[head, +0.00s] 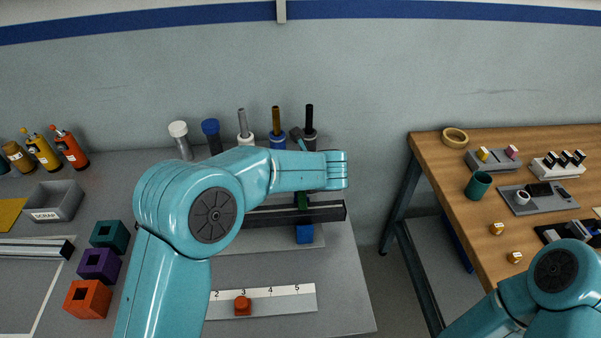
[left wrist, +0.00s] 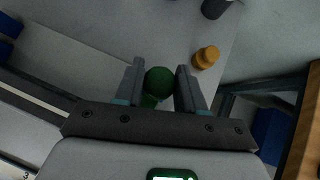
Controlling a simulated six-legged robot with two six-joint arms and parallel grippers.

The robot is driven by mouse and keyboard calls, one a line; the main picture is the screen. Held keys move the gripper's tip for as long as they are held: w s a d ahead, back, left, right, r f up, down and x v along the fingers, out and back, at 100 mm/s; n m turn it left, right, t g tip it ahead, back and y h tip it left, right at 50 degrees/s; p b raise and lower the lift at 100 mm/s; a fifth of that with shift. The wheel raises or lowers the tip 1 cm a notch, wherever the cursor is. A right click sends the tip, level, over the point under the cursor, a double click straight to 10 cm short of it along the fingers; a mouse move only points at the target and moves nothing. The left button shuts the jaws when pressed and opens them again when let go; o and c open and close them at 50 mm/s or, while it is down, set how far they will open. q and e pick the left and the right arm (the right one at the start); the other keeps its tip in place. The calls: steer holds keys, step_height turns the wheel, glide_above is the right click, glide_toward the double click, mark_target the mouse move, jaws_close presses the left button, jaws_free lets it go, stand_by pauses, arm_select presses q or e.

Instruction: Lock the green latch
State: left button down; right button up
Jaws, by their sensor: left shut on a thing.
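The green latch's round knob (left wrist: 158,82) sits between the two fingers of my left gripper (left wrist: 160,88) in the left wrist view. The fingers are shut on it, with a bit of green stem below the knob. In the head view a small dark green piece (head: 302,201) shows at the dark rail (head: 275,216), just below my left forearm. My left fingers are hidden behind the arm there, so the latch's position cannot be read from the head view. My right arm is at the bottom right, and its gripper is not visible.
A blue block (head: 304,235) sits below the rail. Several upright tools stand behind, including a blue-capped one (head: 211,135). A numbered strip with a red knob (head: 243,306) lies in front. An orange knob (left wrist: 207,57) is right of the fingers. A wooden table (head: 445,185) stands right, across a gap.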

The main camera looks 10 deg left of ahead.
arm_select(q)
steer(key=c, duration=0.7)
jaws_free()
steer(key=shift+w+a+r, duration=0.15)
steer(key=shift+w+r, duration=0.05)
steer(key=shift+r, duration=0.1)
steer(key=shift+f, duration=0.15)
steer(key=shift+s, duration=0.1)
steer(key=v, duration=1.6)
steer(key=shift+b, duration=0.45)
steer(key=shift+s, duration=0.1)
